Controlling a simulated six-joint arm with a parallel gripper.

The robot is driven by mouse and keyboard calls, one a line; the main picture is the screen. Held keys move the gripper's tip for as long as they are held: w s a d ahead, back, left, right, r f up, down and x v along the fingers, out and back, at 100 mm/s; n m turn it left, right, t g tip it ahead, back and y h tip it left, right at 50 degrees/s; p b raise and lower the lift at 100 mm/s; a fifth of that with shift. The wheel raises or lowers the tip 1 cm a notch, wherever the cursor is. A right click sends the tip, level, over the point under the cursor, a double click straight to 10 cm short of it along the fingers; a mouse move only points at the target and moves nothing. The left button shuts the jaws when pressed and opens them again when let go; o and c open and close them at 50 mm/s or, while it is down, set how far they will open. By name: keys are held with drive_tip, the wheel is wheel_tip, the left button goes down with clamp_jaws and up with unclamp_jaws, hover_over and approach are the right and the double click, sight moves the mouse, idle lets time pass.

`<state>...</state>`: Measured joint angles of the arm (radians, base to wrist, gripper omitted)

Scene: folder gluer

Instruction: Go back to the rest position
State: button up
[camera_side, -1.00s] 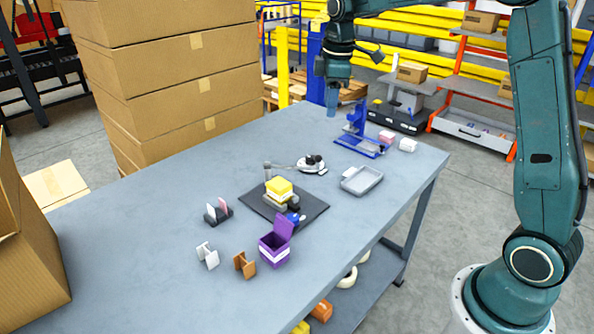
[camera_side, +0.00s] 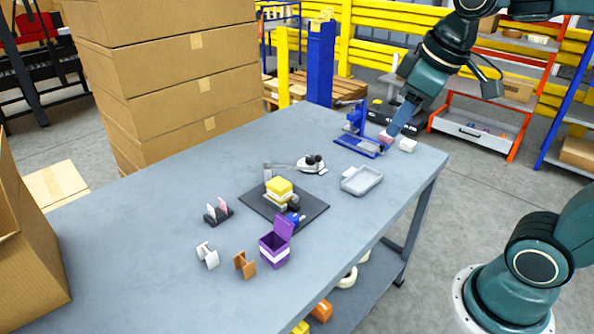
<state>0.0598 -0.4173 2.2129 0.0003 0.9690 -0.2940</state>
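My gripper (camera_side: 392,130) is at the far right of the table, at the lower end of my wrist, pointing down and to the left. In the picture it overlaps the pink block beside the blue stand. Its fingers are too small and dark to tell whether they are open or shut, and I see nothing held in it. The grey table (camera_side: 150,228) stands below, with its objects on it.
On the table are a dark mat (camera_side: 312,206) with a yellow block (camera_side: 279,187), a purple box (camera_side: 275,249) with raised lid, a grey tray (camera_side: 362,181), a blue stand (camera_side: 357,140) and a white roll (camera_side: 407,145). Stacked cartons (camera_side: 170,70) stand behind.

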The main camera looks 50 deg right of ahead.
drive_tip(key=s+a+f+m+t, duration=0.1)
drive_tip(key=s+f+m, duration=0.1)
drive_tip(key=s, duration=0.6)
drive_tip(key=shift+s+a+f+m, duration=0.25)
drive_tip(key=shift+a+f+m, duration=0.05)
drive_tip(key=shift+f, duration=0.45)
idle(0.7)
